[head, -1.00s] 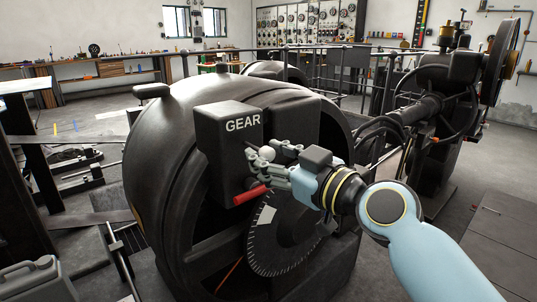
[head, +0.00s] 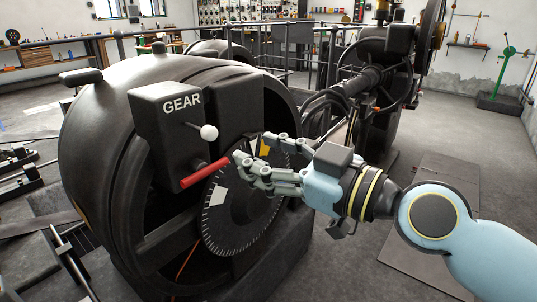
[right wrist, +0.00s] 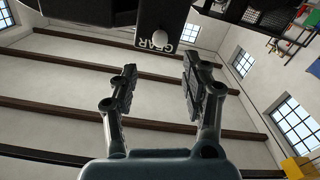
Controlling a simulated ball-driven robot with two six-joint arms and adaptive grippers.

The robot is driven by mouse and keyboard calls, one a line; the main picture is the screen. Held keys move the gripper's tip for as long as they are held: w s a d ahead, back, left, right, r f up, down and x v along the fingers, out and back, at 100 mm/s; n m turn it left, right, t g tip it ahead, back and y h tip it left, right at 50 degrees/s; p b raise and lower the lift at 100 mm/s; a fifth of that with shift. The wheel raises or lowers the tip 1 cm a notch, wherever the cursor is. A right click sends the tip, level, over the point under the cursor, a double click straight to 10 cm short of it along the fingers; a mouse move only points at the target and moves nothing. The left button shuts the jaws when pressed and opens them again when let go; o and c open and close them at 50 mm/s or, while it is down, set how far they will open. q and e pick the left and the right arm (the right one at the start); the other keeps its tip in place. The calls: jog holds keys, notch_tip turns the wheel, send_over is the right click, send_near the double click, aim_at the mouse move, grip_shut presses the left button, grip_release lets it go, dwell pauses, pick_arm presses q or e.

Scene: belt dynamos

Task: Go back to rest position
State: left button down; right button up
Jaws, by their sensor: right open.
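My right gripper (head: 250,158) is open and empty in the head view, to the right of the GEAR box (head: 172,125) on the big dark dynamo (head: 95,150). Its fingers overlap the dial (head: 222,220) in the picture. The red handle (head: 205,174) and the white ball knob (head: 208,132) on the box lie left of the fingertips. In the right wrist view the gripper (right wrist: 158,85) has its two fingers apart with nothing between them. The white knob (right wrist: 160,38) and the GEAR box (right wrist: 165,15) show beyond them. My left gripper is not in view.
Railings (head: 250,48) and a second machine (head: 385,60) stand behind. A green lever stand (head: 503,80) is at the far right. A floor plate (head: 430,215) lies under my right arm, with open floor around it.

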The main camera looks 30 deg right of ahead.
jog(key=shift+s+d, duration=0.1)
jog(key=shift+s, duration=0.2)
jog(key=w+d+f+m+g+h, duration=0.1)
jog(key=d+f+g+h, duration=0.1)
jog(key=f, duration=0.8)
jog(key=d+f+m+g+h, duration=0.1)
jog(key=d+f+h, duration=0.15)
jog(key=f, duration=0.75)
jog(key=s+d+f+m+g, duration=0.15)
jog(key=s+f, duration=0.25)
jog(key=f, duration=0.5)
jog(key=s+d+f+g, duration=0.2)
jog(key=s+f+g, duration=0.15)
jog(key=f, duration=0.65)
jog(key=s+f+m+g+h, duration=0.1)
jog(key=s+f+g, duration=0.1)
jog(key=s+f, duration=0.4)
jog(key=s+f+m+g, duration=0.1)
jog(key=s+f+g, duration=0.2)
jog(key=s, duration=1.2)
jog(key=s+d+f+m+g+h, duration=0.1)
jog(key=s+f+g, duration=0.2)
jog(key=s+f, duration=0.7)
jog(key=shift+s+h, duration=0.35)
jog(key=shift+s, duration=0.5)
